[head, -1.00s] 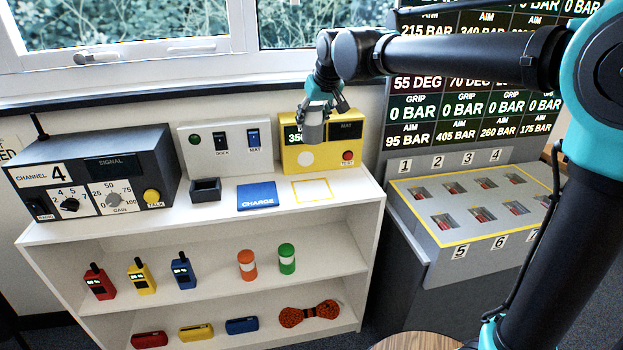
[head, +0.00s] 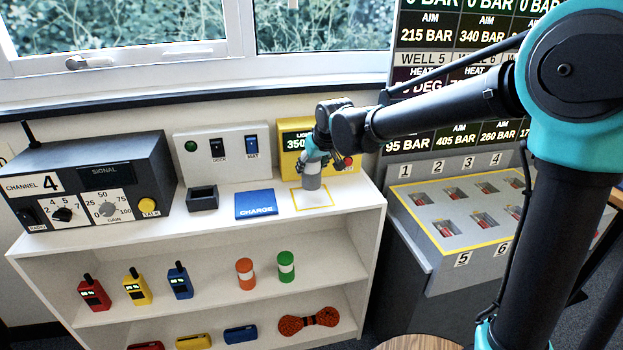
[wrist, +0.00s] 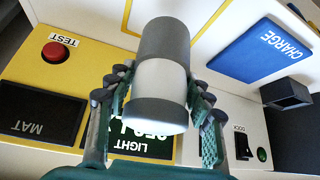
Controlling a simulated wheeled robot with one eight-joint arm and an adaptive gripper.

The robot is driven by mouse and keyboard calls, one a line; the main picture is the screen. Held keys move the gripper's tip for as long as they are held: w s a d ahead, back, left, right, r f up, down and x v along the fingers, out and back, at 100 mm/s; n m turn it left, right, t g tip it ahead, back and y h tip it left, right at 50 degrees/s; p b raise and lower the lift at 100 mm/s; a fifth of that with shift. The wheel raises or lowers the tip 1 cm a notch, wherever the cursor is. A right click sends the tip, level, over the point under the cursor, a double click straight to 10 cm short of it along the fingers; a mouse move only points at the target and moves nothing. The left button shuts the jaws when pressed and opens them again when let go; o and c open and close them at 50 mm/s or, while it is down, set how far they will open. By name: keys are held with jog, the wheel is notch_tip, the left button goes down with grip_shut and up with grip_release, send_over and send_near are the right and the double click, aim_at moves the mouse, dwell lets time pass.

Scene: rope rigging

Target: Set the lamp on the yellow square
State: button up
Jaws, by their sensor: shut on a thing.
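The lamp is a grey cylinder with a white middle band; it shows in the wrist view (wrist: 160,78) and, partly covered by my fingers, in the head view (head: 312,182). My gripper (head: 313,166) is shut around it, with one finger on each side in the wrist view (wrist: 157,92). The yellow square (head: 313,207) is an outline on the white shelf top. The lamp stands roughly upright over it in the head view and hides part of its back. I cannot tell whether the lamp's base touches the shelf. Part of the outline also shows in the wrist view (wrist: 127,18).
The yellow test panel (head: 290,166) stands just behind my gripper. A blue CHARGE pad (head: 256,203) and a dark open box (head: 202,198) lie to the left. A radio (head: 90,180) stands farther left. The shelf top in front of the square is clear.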

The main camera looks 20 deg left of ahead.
aim_at(311, 179)
jog(key=shift+f, duration=2.05)
jog(key=shift+f, duration=0.1)
jog(key=o, duration=1.5)
